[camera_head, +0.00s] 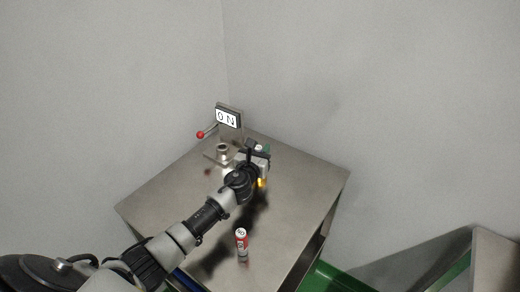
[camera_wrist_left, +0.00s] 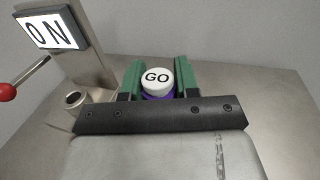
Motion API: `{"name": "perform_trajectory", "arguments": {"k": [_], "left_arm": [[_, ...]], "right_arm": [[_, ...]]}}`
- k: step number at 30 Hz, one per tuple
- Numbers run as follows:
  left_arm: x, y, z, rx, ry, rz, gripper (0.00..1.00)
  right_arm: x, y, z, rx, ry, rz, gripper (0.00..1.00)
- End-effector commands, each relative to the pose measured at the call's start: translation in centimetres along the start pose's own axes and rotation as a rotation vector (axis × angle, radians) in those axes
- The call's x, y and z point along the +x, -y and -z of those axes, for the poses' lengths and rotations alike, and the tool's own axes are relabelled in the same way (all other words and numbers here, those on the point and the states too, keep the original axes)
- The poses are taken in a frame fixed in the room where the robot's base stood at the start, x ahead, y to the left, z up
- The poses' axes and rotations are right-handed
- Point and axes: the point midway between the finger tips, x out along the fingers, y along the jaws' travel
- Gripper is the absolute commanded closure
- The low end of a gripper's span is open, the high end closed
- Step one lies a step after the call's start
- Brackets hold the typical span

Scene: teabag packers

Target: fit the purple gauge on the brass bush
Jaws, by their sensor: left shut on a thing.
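The purple gauge (camera_wrist_left: 158,96) has a white top marked GO. It sits between the green fingers of my left gripper (camera_wrist_left: 158,82), which is shut on it. In the head view my left gripper (camera_head: 259,149) is over the far part of the table, and the gauge's white top just shows. The bush (camera_wrist_left: 75,98), a short metal ring with an open top, stands to the left of the gripper, apart from the gauge. In the head view the bush (camera_head: 222,148) is on a small fixture. The gauge's lower end is hidden. My right gripper is not in view.
A post with an ON sign (camera_head: 227,118) and a red-knobbed lever (camera_head: 200,134) stands behind the bush. The table's right part is clear.

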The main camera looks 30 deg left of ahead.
Motion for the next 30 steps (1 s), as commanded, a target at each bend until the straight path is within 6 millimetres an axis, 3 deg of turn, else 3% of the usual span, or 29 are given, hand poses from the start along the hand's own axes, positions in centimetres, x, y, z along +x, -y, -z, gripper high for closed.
{"name": "perform_trajectory", "arguments": {"k": [30], "left_arm": [[0.0,0.0,2.6,0.0,0.001,0.0,0.96]], "right_arm": [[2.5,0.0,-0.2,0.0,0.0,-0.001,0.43]]}}
